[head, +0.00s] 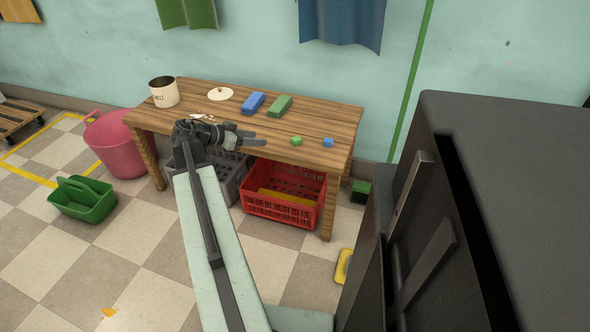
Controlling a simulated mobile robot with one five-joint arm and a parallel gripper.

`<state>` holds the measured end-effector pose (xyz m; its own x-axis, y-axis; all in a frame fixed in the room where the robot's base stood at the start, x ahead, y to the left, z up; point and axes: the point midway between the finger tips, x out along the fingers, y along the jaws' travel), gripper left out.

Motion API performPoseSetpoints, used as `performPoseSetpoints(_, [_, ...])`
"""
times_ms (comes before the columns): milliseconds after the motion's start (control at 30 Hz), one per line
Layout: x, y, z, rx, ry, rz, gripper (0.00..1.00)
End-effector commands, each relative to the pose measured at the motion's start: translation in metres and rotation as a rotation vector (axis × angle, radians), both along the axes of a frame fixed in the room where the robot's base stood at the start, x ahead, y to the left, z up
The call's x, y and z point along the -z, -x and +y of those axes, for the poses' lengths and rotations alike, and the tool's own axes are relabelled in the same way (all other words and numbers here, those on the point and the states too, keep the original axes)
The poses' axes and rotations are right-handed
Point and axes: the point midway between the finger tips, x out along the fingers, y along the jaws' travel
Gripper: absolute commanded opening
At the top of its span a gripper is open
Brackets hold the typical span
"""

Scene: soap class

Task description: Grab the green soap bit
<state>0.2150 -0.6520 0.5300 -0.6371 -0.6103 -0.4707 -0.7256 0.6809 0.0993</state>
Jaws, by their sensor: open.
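The green soap bit (296,141) is a small green cube near the front edge of the wooden table (325,112). A small blue cube (328,142) lies a little to its right. My gripper (258,138) is at the table's front edge, with its fingers pointing right, toward the green bit. It is open and empty, with a gap between its fingertips and the green bit. I cannot tell how high the fingers are above the tabletop. My arm hides part of the table's front left.
A blue bar (252,103) and a larger green bar (279,106) lie farther back. A white tin (164,92) and its pale lid (220,94) are at the left. Red (283,208) and grey (233,178) crates sit under the table. A dark cabinet (500,150) stands at right.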

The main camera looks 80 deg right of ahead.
Motion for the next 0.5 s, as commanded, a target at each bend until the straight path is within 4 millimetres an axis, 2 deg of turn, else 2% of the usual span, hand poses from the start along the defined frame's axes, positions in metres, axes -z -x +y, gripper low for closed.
performPoseSetpoints(33, [0.023,0.023,-0.011,0.049,0.045,0.002,0.50])
performPoseSetpoints(133, [0.024,0.052,-0.022,0.108,0.111,0.004,0.50])
performPoseSetpoints(200, [0.022,0.062,-0.025,0.126,0.135,0.006,0.50])
performPoseSetpoints(333, [0.019,0.066,-0.027,0.134,0.145,0.006,0.50])
performPoseSetpoints(500, [0.027,0.079,-0.037,0.135,0.143,0.006,0.50])
